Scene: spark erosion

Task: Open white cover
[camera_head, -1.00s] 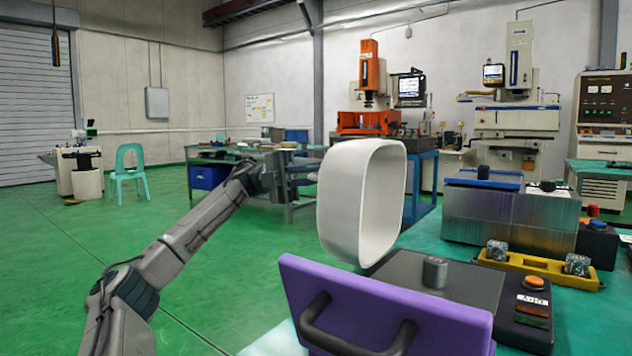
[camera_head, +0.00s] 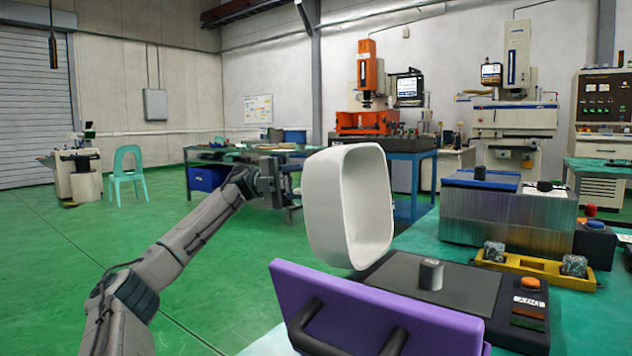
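The white cover (camera_head: 345,208) is a hollow, rounded shell. It stands tilted up at the back left of a dark base plate (camera_head: 440,285), its open side facing right. My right gripper is not in view.
A purple panel with a black handle (camera_head: 375,315) stands in front of the base. To the right are a yellow holder (camera_head: 535,267) with metal blocks, a ribbed metal box (camera_head: 508,216) and an orange button (camera_head: 530,284). Open green floor lies on the left.

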